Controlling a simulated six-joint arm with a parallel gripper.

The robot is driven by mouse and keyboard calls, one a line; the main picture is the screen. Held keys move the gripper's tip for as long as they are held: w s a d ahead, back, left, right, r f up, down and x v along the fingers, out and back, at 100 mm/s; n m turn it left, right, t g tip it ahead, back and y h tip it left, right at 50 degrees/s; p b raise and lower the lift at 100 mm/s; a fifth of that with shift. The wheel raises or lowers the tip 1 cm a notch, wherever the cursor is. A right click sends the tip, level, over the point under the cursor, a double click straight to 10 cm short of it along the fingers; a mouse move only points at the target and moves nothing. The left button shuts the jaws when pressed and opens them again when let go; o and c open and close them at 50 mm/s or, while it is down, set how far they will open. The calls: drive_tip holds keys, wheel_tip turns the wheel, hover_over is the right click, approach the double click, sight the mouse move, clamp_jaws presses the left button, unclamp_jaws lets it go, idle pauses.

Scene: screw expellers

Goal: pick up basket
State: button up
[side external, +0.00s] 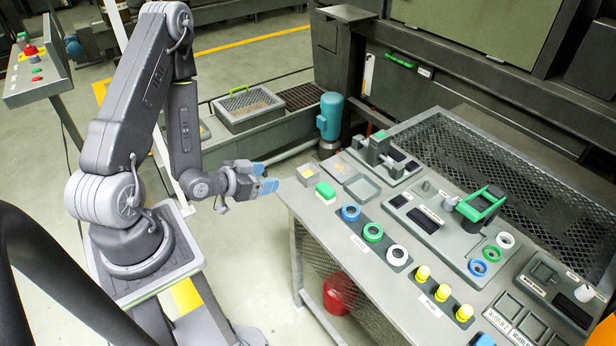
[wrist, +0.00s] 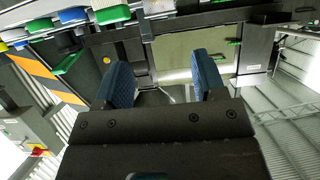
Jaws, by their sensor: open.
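A grey tray-like basket (side external: 248,108) with a green handle sits on a low grey unit behind my arm in the side view. Its top looks like mesh with tan material inside. My gripper (side external: 267,177), with blue fingertips, is in the air left of the work table, in front of and below the basket in the picture, clearly apart from it. In the wrist view my gripper (wrist: 165,75) has its two blue fingers spread with nothing between them. I cannot make out the basket for sure in the wrist view.
A blue motor (side external: 330,116) stands right of the basket. A red-buttoned panel (side external: 38,66) is at far left. Open floor lies below my gripper.

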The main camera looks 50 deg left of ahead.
sight(301, 174)
drive_tip(key=x, duration=0.8)
drive_tip(key=shift+f+x, duration=0.15)
drive_tip(key=shift+x, duration=1.25)
drive_tip(key=shift+f+x, duration=0.1)
drive_tip(key=shift+x, duration=1.25)
drive_tip(key=shift+s, duration=0.1)
drive_tip(key=c, duration=0.7)
drive_tip(key=shift+r, duration=0.1)
